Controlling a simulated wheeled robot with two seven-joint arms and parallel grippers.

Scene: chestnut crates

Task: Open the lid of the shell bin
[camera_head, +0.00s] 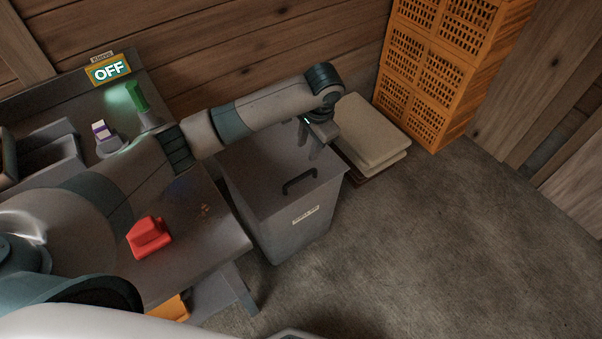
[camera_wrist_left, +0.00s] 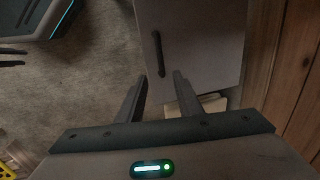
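The shell bin (camera_head: 290,235) is a grey box standing on the floor beside the workbench, with a small label on its front. Its lid (camera_head: 262,172) is closed and carries a dark bar handle (camera_head: 300,182). My left gripper (camera_head: 309,150) is above the far right part of the lid, pointing down, apart from the handle. In the left wrist view the two fingers (camera_wrist_left: 154,92) are spread with nothing between them. The lid (camera_wrist_left: 200,45) and its handle (camera_wrist_left: 158,55) lie beyond the fingertips there.
A grey workbench (camera_head: 205,255) holds a red object (camera_head: 149,238), a green-topped device (camera_head: 138,97) and an OFF sign (camera_head: 108,70). Pale stacked sacks (camera_head: 372,130) and orange crates (camera_head: 450,60) stand behind the bin. The floor at right is clear.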

